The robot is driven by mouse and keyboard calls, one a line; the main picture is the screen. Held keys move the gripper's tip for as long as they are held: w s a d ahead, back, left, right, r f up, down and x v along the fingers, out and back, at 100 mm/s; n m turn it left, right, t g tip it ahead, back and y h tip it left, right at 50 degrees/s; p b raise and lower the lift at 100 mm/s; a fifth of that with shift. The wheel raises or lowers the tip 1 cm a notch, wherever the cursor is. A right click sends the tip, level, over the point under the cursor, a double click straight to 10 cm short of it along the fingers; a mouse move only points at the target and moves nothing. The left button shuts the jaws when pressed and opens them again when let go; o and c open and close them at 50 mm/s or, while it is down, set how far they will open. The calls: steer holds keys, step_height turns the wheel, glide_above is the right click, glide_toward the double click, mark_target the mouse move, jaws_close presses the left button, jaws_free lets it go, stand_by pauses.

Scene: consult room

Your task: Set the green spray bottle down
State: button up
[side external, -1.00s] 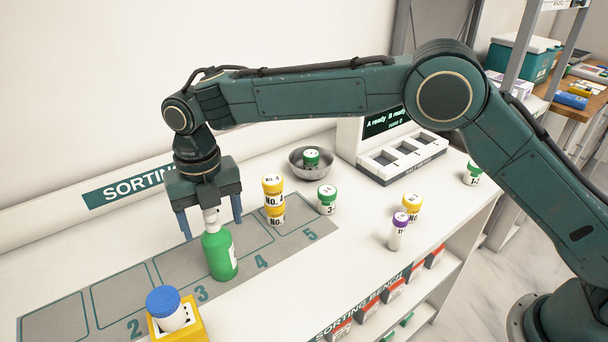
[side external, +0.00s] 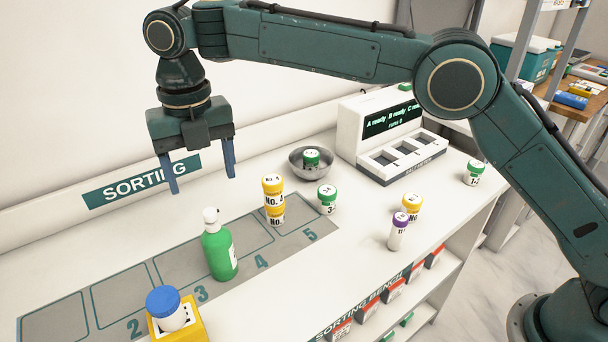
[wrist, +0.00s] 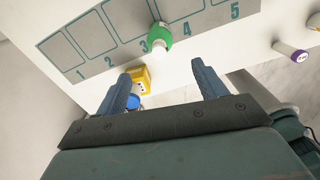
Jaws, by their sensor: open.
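The green spray bottle (side external: 219,252) with a white pump top stands upright on the grey numbered strip, at the square marked 3. It also shows from above in the wrist view (wrist: 160,36). My gripper (side external: 202,183) is open and empty, up above the bottle and apart from it. In the wrist view both fingers of my gripper (wrist: 163,80) are spread with nothing between their tips.
A yellow holder (side external: 186,322) with a blue-capped white bottle (side external: 168,308) stands in front of the green bottle. Stacked yellow-capped jars (side external: 274,200), a green-capped jar (side external: 327,200) and a metal bowl (side external: 298,165) stand to the right.

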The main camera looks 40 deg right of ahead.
stand_by(0.4)
steer(key=s+d+r+m+t, duration=0.1)
steer(key=s+d+r+m, duration=0.3)
steer(key=d, duration=0.3)
steer(key=s+d+r+m+t+y, duration=0.1)
steer(key=s+d+r+m, duration=0.25)
steer(key=d+m, duration=0.35)
steer(key=s+d+r+m+t, duration=0.1)
steer(key=s+d+r+m, duration=0.1)
steer(key=d+r+m, duration=0.4)
steer(key=s+d+f+m+t, duration=0.1)
steer(key=s+d+f+m, duration=0.2)
steer(key=s+d+m, duration=0.2)
steer(key=s+d+f+m, duration=0.3)
steer(key=s+d+m, duration=0.2)
steer(key=s, duration=0.4)
steer(key=s+d+f+m+t+h, duration=0.1)
steer(key=s+d+f+m, duration=0.3)
steer(key=s+m, duration=0.3)
steer(key=shift+s+d+t, duration=0.3)
steer(key=shift+s+d, duration=0.05)
steer(key=shift+d, duration=0.05)
